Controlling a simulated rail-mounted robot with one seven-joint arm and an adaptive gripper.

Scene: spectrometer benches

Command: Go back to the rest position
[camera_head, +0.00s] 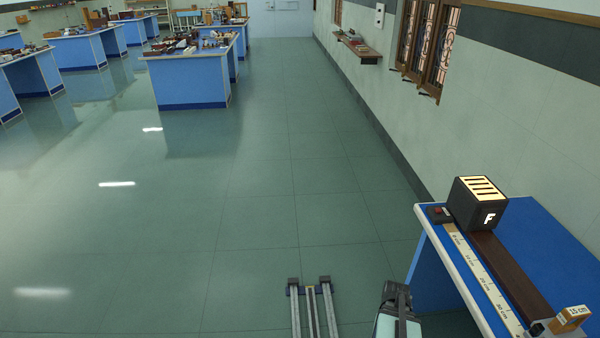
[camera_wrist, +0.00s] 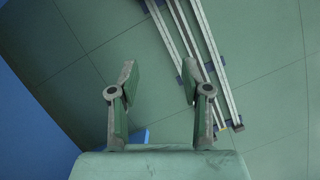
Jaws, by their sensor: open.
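My gripper (camera_wrist: 158,85) shows in the wrist view with its two fingers spread apart and nothing between them. It points down over the green tiled floor (camera_wrist: 80,60). In the head view my gripper (camera_head: 396,296) is at the bottom, just left of the blue bench at the right, and its fingertips are hard to make out there.
The blue bench (camera_head: 550,240) holds a black box marked F (camera_head: 478,203), a ruler (camera_head: 485,280) and a small tan block (camera_head: 572,316). Floor rails (camera_head: 312,305) lie left of my gripper. Other blue benches (camera_head: 190,80) stand farther back. The middle floor is clear.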

